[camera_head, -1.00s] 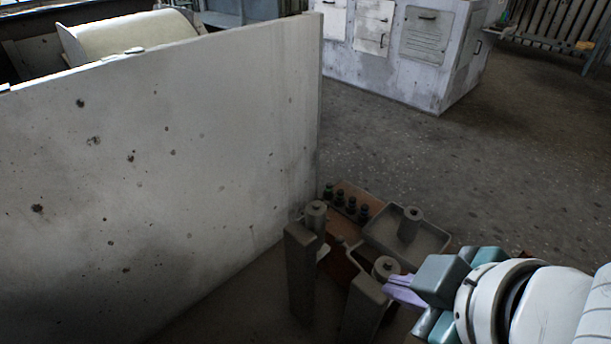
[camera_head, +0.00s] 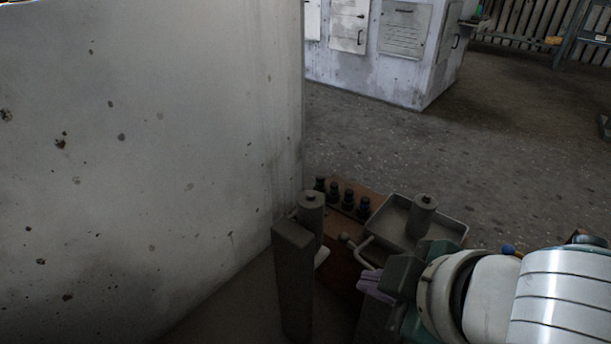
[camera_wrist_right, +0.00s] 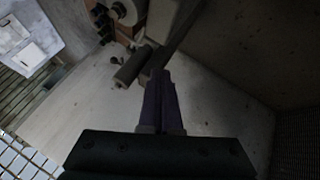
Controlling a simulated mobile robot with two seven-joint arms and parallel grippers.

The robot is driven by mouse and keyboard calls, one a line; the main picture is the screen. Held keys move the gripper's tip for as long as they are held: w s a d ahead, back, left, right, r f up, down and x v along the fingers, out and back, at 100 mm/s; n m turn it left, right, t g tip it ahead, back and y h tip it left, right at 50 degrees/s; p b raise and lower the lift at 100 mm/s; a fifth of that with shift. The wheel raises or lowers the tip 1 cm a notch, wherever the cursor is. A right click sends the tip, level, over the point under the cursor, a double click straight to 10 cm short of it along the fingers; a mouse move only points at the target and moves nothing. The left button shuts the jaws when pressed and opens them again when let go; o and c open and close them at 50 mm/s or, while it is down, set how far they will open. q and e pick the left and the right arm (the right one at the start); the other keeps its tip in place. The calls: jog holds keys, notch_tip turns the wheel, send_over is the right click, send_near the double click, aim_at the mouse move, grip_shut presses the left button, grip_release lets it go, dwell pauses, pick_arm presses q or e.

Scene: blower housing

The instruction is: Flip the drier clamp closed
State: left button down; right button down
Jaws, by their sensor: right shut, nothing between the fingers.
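My right gripper (camera_head: 372,285), with lilac fingers, is just below and right of the lever in the head view, with no clear contact. In the right wrist view the fingers (camera_wrist_right: 160,98) are together and empty, pointing toward a dark bar and a grey cylinder (camera_wrist_right: 132,66). My left gripper is not in view.
A tall pale wall panel (camera_head: 150,170) fills the left. Several dark bottles (camera_head: 348,200) stand on the brown board (camera_head: 370,189). A grey tray (camera_head: 455,231) holds another cylinder (camera_head: 421,216). Open floor (camera_head: 480,150) lies behind, before a white cabinet (camera_head: 385,50).

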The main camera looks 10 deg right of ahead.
jog(key=w+f+b, duration=0.6)
jog(key=w+b, duration=0.1)
jog(key=w, duration=0.2)
jog(key=shift+w+d+f, duration=0.3)
jog(key=shift+w+f, duration=0.05)
jog(key=shift+d, duration=0.1)
